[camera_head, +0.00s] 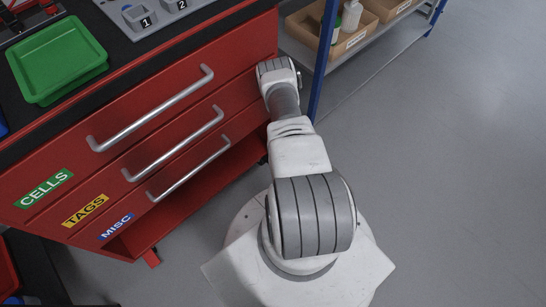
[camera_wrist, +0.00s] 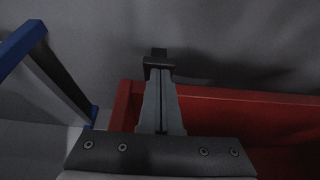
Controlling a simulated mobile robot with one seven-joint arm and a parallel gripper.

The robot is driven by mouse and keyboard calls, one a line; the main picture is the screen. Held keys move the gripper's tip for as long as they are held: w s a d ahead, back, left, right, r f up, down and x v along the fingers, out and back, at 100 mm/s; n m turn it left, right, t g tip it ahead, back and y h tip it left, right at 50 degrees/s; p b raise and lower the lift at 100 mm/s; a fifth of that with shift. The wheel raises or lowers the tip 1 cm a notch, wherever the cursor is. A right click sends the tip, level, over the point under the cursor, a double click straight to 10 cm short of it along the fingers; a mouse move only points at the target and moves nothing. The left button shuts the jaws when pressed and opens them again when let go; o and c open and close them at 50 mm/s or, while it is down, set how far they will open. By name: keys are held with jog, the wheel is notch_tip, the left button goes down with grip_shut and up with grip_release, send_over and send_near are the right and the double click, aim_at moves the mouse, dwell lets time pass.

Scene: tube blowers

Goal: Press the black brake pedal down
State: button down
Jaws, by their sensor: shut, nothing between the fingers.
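In the wrist view, my gripper (camera_wrist: 159,82) is shut, with its two grey fingers side by side and nothing between them. A small black piece, which looks like the brake pedal (camera_wrist: 158,62), shows right at the fingertips. The fingertips overlap its near edge in the picture; I cannot tell whether they touch it or how far down it is. In the head view, my arm bends beside the right end of the red cabinet. My gripper and the pedal are hidden there.
The red drawer cabinet (camera_head: 180,88) with silver handles stands left of my arm; its red edge (camera_wrist: 240,96) lies beside the fingers. A blue shelf post (camera_head: 325,60) stands close by, also in the wrist view (camera_wrist: 22,40). Grey floor (camera_head: 450,170) is clear at right.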

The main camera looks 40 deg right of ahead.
jog(key=shift+s+f, duration=0.35)
jog(key=shift+f, duration=0.45)
jog(key=shift+s+f, duration=0.3)
jog(key=shift+f, duration=0.45)
jog(key=shift+s+f, duration=0.35)
jog(key=shift+f, duration=0.45)
jog(key=shift+d+f, duration=0.1)
